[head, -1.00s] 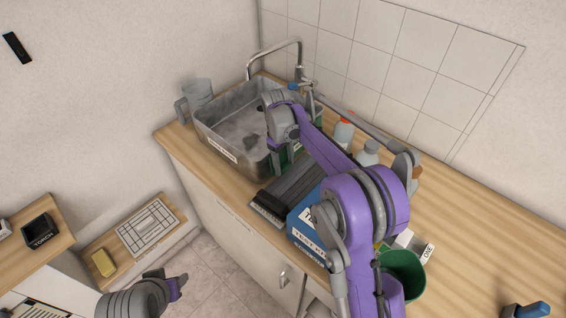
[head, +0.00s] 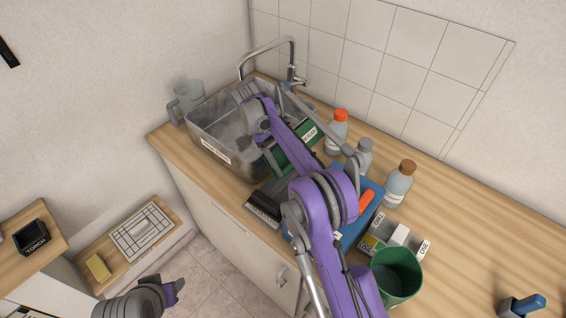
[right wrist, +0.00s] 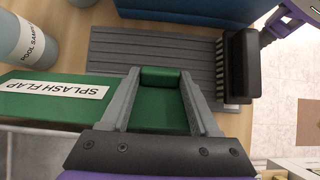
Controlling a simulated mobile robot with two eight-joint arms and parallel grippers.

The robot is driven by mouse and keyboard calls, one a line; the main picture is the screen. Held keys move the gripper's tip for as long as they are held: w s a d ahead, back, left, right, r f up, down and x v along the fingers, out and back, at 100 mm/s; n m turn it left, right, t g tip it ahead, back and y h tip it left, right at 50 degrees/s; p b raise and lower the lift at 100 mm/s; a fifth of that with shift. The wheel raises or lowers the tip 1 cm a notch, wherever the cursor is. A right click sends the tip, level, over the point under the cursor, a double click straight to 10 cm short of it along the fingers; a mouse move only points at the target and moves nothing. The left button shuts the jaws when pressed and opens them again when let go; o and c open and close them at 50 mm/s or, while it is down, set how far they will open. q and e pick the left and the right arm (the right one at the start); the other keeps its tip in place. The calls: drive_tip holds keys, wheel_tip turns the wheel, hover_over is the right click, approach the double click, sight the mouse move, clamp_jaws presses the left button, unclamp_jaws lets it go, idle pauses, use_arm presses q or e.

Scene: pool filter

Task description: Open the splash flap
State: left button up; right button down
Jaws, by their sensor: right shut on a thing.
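The green splash flap (head: 290,150) runs along the right side of the grey metal basin (head: 197,137), and part of it is behind my right arm. Its white "SPLASH FLAP" label (right wrist: 67,92) shows large in the right wrist view. My right gripper (right wrist: 160,80) has one finger on each side of a green block (right wrist: 160,112) on the flap and is shut on it. In the head view the fingers of my right gripper are hidden by my own wrist. My left gripper (head: 175,288) is low at the bottom left, away from the flap; its jaws are unclear.
A ridged dark grey mat (right wrist: 150,50) and a black brush (right wrist: 238,65) lie beside the flap. Bottles (head: 338,130) stand along the wall side. A blue box (head: 365,205), small cartons (head: 398,235) and a green cup (head: 397,275) stand to the right. A tap (head: 268,47) arches behind the basin.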

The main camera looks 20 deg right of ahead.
drive_tip(key=shift+c, duration=0.6)
unclamp_jaws()
drive_tip(key=p+v, duration=0.1)
drive_tip(key=v, duration=0.4)
drive_tip(key=shift+w+a+r, duration=0.1)
drive_tip(key=shift+w+r, duration=0.1)
drive_tip(key=shift+r, duration=0.15)
drive_tip(key=shift+v, duration=0.8)
drive_tip(key=shift+r, duration=0.1)
